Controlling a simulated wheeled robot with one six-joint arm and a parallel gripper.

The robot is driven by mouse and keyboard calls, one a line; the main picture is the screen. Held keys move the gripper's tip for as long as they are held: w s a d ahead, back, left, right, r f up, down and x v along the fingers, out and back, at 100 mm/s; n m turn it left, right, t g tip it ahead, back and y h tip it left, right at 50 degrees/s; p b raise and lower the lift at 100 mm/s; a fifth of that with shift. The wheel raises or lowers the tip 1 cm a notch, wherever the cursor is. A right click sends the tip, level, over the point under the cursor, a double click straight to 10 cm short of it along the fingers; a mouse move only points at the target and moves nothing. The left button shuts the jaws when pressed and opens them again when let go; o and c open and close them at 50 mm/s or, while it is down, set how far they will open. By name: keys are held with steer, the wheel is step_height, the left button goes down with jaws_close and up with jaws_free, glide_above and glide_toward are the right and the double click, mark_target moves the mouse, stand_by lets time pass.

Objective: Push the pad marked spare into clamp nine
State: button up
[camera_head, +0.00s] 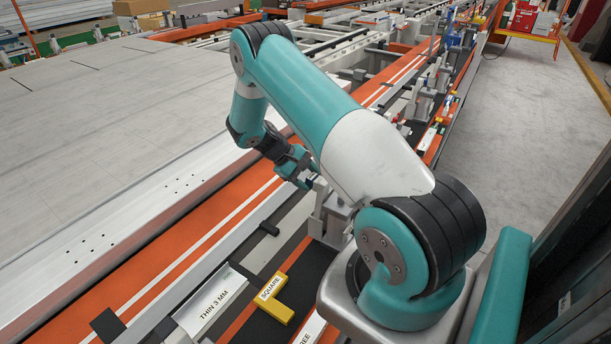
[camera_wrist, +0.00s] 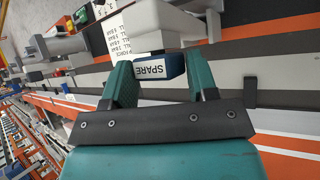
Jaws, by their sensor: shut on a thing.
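The pad marked SPARE (camera_wrist: 158,68) is dark blue with a white label, and its lettering reads upside down in the wrist view. My gripper (camera_wrist: 160,80) is shut on it, one teal finger at each side. A pale grey clamp body (camera_wrist: 158,25) is right beyond the pad; I cannot tell whether they touch or how far the pad is inside. No number nine is readable on it. In the head view my gripper (camera_head: 305,175) is beside a grey clamp block (camera_head: 333,215) on the rail; the pad is too small to tell there.
A yellow L-shaped piece marked SQUARE (camera_head: 275,298) and a plate marked THIN 3 MM (camera_head: 210,300) lie in the foreground. A large grey panel (camera_head: 100,120) fills the left. More clamps (camera_head: 425,95) line the rail further back. The floor (camera_head: 530,120) at right is clear.

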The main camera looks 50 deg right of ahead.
steer(key=shift+s, duration=0.1)
steer(key=o, duration=1.2)
steer(key=shift+c, duration=0.2)
steer(key=v, duration=1.7)
steer(key=shift+b, duration=0.35)
steer(key=shift+a+r, duration=0.1)
